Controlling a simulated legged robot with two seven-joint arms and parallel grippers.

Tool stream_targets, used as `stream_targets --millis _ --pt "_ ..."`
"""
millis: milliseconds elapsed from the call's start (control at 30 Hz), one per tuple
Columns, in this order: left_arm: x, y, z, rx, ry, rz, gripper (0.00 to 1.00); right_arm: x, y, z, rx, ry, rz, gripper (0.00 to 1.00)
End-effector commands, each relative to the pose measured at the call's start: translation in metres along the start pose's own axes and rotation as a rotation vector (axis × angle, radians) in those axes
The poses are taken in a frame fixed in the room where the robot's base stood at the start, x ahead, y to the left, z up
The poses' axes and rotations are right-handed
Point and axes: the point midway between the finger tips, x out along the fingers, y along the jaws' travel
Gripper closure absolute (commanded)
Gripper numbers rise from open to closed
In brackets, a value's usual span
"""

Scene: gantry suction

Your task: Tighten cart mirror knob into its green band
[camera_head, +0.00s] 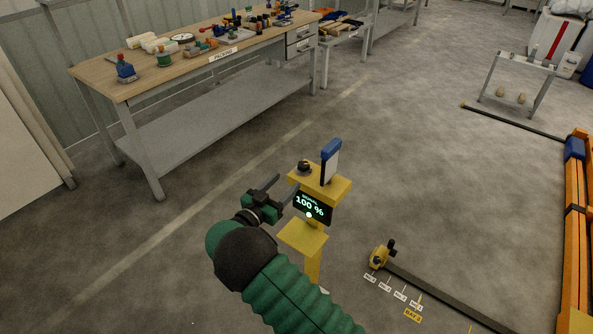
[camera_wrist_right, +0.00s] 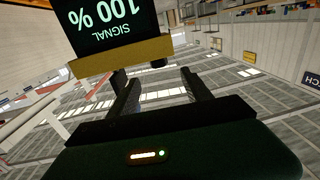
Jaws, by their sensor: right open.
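A yellow stand (camera_head: 320,188) carries a blue-edged mirror panel (camera_head: 331,162) and a small dark knob (camera_head: 304,167) on its top plate. A dark display (camera_head: 312,207) below reads 100 %; in the right wrist view the display (camera_wrist_right: 108,20) reads SIGNAL 100 %. I cannot make out a green band. My right gripper (camera_head: 288,182) is open, just left of the stand and a little below the knob. In the right wrist view the gripper's fingers (camera_wrist_right: 154,74) are spread with nothing between them, near the yellow plate edge (camera_wrist_right: 120,57). My left gripper is not in view.
A wooden workbench (camera_head: 110,83) with tools stands at the back left. A yellow-and-black floor fitting (camera_head: 380,257) with a dark rail (camera_head: 440,295) lies right of the stand. An orange structure (camera_head: 573,230) is at the right edge.

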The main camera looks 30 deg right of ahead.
Motion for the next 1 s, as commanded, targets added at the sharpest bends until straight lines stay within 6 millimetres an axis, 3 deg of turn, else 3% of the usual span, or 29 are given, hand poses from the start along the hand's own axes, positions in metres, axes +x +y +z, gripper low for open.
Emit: stream_targets --millis 133,333,800,900,1000 --pt "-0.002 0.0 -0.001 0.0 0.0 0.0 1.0 -0.039 -0.001 0.0 0.0 -0.001 -0.003 0.43" --pt "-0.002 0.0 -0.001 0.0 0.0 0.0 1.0 -0.063 -0.001 0.001 0.0 0.0 0.0 0.43" --pt "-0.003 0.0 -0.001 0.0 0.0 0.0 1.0 -0.064 -0.001 0.0 0.001 -0.002 -0.002 0.43" --pt "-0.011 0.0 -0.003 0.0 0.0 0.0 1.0 -0.056 -0.011 -0.014 0.016 -0.047 -0.074 0.43" --pt "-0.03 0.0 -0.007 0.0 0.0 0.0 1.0 -0.048 -0.036 -0.041 0.035 -0.187 -0.285 0.43"
